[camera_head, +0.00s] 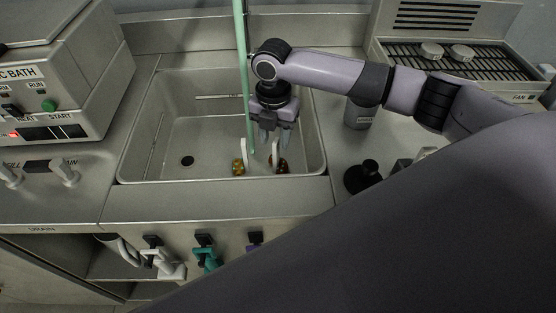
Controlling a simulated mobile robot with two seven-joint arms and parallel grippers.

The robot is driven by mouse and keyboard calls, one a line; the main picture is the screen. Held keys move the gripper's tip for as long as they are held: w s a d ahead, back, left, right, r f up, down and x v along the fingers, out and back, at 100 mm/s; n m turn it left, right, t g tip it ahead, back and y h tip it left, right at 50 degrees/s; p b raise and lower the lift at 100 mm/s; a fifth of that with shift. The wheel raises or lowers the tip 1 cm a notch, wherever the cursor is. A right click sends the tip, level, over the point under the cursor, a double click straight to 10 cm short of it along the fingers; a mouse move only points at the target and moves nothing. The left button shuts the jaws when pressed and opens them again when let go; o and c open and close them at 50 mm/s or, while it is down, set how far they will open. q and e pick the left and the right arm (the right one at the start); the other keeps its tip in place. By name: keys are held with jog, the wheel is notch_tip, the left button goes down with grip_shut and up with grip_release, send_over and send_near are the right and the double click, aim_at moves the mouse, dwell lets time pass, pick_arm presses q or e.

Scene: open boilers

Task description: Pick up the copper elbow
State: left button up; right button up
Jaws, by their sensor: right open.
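A small reddish-brown piece (283,167), which looks like the copper elbow, lies on the sink floor near the front right, partly behind a pale upright piece (275,153). A small yellow brass-coloured piece (239,167) lies to its left, beside another pale upright piece (243,149). My right gripper (272,139) points down into the sink, above and slightly left of the reddish piece. It is open, with no object visible between its fingers. My left gripper is not in view.
The steel sink (150,130) has raised walls and a drain (187,161). A green vertical pole (243,60) stands close left of my right gripper. A bath unit (75,85) is at left, a black knob-like object (362,177) at right. The sink's left side is clear.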

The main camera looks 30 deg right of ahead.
aim_at(276, 140)
notch_tip(276, 140, down, 4)
jog(key=shift+d+r, duration=0.15)
jog(key=shift+r, duration=0.05)
jog(key=shift+r, duration=0.1)
grip_shut()
